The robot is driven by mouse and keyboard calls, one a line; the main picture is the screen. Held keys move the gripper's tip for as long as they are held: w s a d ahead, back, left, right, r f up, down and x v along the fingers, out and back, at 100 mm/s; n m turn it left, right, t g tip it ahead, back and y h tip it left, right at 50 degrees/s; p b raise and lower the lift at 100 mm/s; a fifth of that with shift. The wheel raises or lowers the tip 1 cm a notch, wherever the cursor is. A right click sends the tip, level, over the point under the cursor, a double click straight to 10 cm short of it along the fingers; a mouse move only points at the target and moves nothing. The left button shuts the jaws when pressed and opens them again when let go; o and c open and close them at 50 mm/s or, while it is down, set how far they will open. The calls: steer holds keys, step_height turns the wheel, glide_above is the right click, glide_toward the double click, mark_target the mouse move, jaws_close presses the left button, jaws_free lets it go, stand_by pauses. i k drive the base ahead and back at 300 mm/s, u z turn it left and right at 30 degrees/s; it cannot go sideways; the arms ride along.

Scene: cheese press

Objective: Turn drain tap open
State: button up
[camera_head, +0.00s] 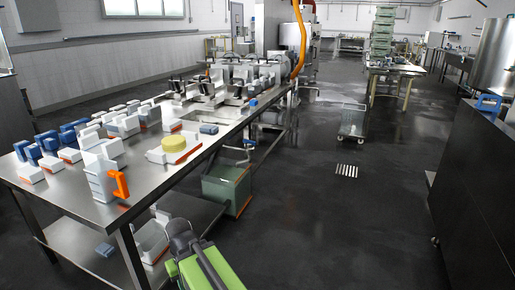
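A small blue handle (249,143), which looks like the drain tap, is at the right edge of the long steel table, on a pale pipe above a green bin (227,188). It is too small to tell its turn position. My green and black arm rises from the bottom edge, left of centre. My gripper (179,229) seems to be the dark grey end of it, beside the table's lower shelf. It is in front of and below the tap, well apart from it. Its fingers cannot be made out, and nothing is seen held in it.
The steel table (65,193) carries white moulds, blue-handled parts, a yellow cheese round (174,143) and a row of presses (205,90). A dark cabinet (470,180) stands at right. A cart (352,122) and a floor grate (346,171) lie beyond. The middle floor is clear.

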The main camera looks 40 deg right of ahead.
mark_target(249, 142)
steer(key=z, duration=1.55)
steer(key=i, duration=0.85)
steer(key=u, duration=3.85)
steer(key=i, duration=0.1)
steer(key=z, duration=2.05)
